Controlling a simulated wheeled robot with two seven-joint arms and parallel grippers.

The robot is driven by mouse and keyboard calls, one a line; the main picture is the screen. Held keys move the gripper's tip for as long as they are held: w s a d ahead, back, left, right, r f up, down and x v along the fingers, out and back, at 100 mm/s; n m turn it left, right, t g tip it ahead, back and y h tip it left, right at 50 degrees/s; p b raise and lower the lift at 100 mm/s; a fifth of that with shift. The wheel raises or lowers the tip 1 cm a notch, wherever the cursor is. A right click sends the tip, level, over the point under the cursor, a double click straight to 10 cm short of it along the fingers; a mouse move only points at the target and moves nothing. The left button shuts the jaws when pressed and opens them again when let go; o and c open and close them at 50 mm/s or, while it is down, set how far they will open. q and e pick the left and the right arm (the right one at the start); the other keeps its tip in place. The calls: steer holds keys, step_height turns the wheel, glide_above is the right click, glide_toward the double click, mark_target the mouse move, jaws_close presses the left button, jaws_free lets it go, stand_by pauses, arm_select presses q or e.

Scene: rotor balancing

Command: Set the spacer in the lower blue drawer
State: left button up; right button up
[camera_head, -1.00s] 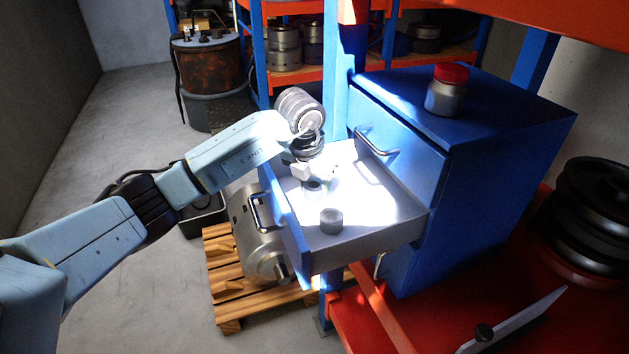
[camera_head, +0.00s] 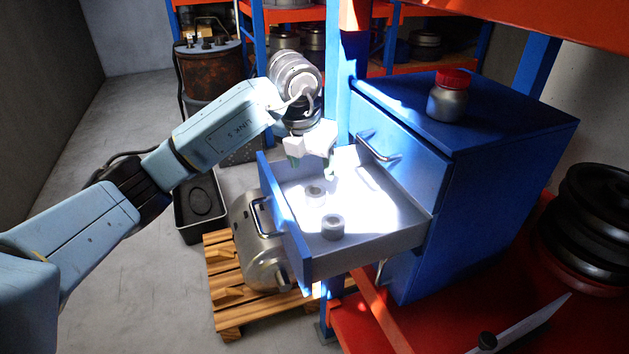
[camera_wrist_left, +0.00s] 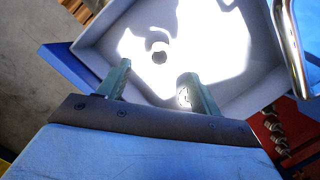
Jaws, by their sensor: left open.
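An open blue drawer (camera_head: 290,238) with a pale grey inside sticks out of the blue cabinet (camera_head: 508,150), below a shut drawer front. Two small grey ring-shaped pieces stand on its floor: the farther ring (camera_head: 316,195) and the nearer ring (camera_head: 332,228). I cannot tell by looks which is the spacer. My left gripper (camera_head: 312,165) is open and empty above the far part of the drawer, apart from both rings. In the left wrist view the gripper (camera_wrist_left: 154,78) has spread fingers, and one ring (camera_wrist_left: 159,53) lies beyond them. Strong glare whitens the drawer floor. My right gripper is out of view.
A red-capped jar (camera_head: 447,97) stands on the cabinet top. The shut drawer's handle (camera_head: 378,147) juts out over the open drawer. A wooden pallet (camera_head: 228,290) with a metal motor-like body lies below. Black discs (camera_head: 595,215) stand at the right.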

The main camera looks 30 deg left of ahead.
arm_select(q)
steer(key=v, duration=0.4)
steer(key=shift+r, duration=0.15)
stand_by(1.0)
